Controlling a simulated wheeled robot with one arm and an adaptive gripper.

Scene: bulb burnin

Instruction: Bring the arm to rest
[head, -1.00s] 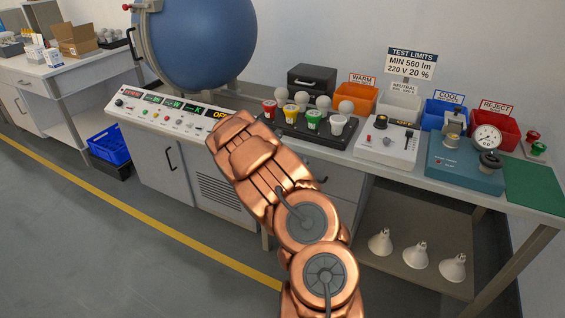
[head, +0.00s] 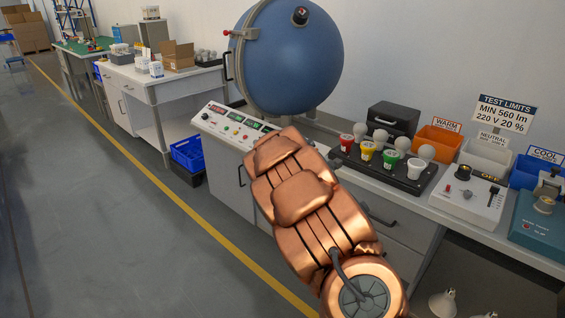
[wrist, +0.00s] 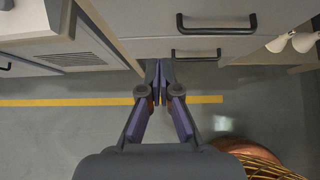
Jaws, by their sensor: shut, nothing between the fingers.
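My copper-coloured arm (head: 305,205) reaches up from the bottom of the head view, in front of the workbench. Its links hide my gripper in that view. In the wrist view my gripper (wrist: 160,68) is shut and empty, its two dark fingers meeting at the tips. The fingertips show over the grey floor, close in the picture to the lower edge of the bench's drawer front (wrist: 215,48).
The workbench carries a blue sphere (head: 290,60), a black tray of bulbs (head: 385,170), a white tester (head: 467,197) and an orange bin (head: 437,140). Open floor with a yellow line (head: 150,172) lies left.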

